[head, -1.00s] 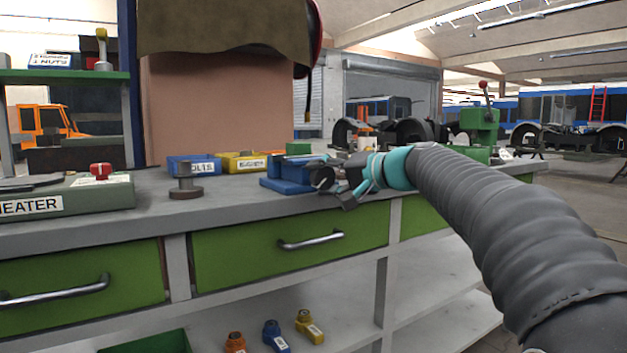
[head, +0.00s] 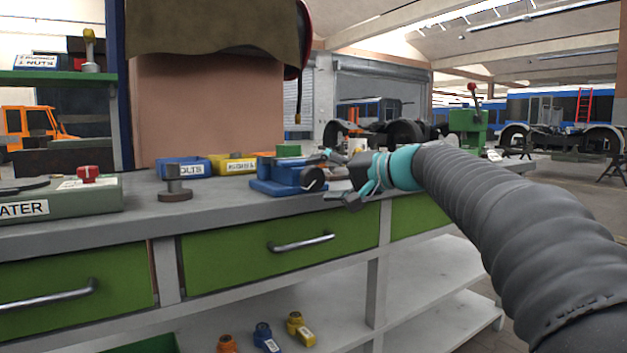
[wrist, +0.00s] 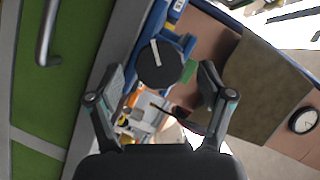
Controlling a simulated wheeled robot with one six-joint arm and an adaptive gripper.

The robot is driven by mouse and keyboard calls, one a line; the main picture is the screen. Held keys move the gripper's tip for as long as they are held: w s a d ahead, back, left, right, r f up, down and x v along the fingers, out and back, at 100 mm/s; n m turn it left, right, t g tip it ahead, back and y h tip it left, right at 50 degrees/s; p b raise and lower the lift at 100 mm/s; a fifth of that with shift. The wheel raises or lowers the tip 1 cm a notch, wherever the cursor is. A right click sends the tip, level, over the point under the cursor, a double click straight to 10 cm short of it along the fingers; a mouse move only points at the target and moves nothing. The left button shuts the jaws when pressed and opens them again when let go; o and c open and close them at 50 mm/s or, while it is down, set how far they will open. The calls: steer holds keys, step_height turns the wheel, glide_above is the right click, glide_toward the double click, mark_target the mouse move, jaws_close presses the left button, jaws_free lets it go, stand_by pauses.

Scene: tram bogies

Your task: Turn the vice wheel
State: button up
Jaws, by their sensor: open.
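The blue vice (head: 276,178) stands on the grey workbench (head: 225,200), right of the middle of its top. Its wheel (head: 312,180) is a dark round disc on the vice's right side, facing my gripper (head: 334,177). In the wrist view the wheel (wrist: 158,66) shows a pale bar across its face. My gripper (wrist: 161,78) is open, one finger to each side of the wheel in that view. In the head view a small gap shows between wheel and gripper, and nothing is held.
Green drawers with a handle (head: 301,243) front the bench. A green machine (head: 468,124) stands right.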

steer(key=v, duration=0.9)
